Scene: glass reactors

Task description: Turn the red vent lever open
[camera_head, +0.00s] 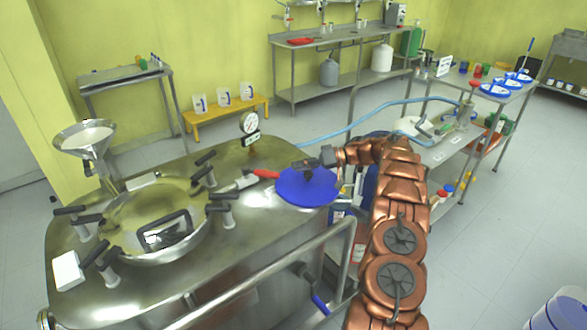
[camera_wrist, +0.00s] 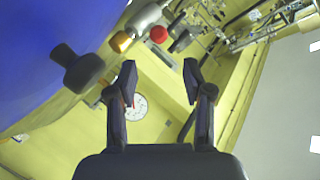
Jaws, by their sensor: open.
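The red vent lever (camera_head: 265,174) sticks out from a small metal valve on top of the steel reactor (camera_head: 165,270), beside a blue disc (camera_head: 308,186). In the wrist view a round red end (camera_wrist: 158,34), probably the lever's, shows beyond the fingertips, next to a silver part. My gripper (camera_head: 312,162) is above the far edge of the blue disc, to the right of the lever. In the wrist view my gripper (camera_wrist: 160,80) has its two fingers apart with nothing between them. The lever is not touched.
A pressure gauge (camera_head: 250,123) rises behind the lever. Black clamp handles ring the reactor's hatch (camera_head: 155,215) to the left. A steel rail (camera_head: 270,275) runs along the front.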

